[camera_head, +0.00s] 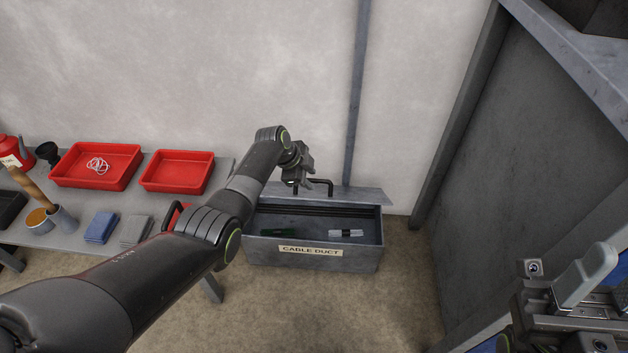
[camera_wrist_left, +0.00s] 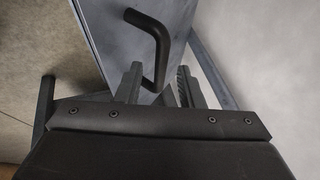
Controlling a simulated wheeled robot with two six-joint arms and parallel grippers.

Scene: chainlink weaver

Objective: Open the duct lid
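The cable duct (camera_head: 262,252) is a grey metal box on the floor against the wall, with a "CABLE DUCT" label on its front. Its lid (camera_head: 362,196) is raised at the back, so the inside shows. A black bent handle (camera_head: 322,183) is on the lid; it also shows in the left wrist view (camera_wrist_left: 155,35). My left gripper (camera_head: 294,183) is at the handle's left end. In the left wrist view its fingers (camera_wrist_left: 160,88) are apart, with the handle's end between them, not clearly gripped. My right gripper (camera_head: 580,285) shows partly at lower right; its opening is unclear.
A green item (camera_head: 279,232) and a white-and-black bundle (camera_head: 346,233) lie in the duct. A grey table (camera_head: 150,182) at left carries red trays (camera_head: 177,172), cloths and cups. A dark panel (camera_head: 530,150) stands at right. The floor before the duct is clear.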

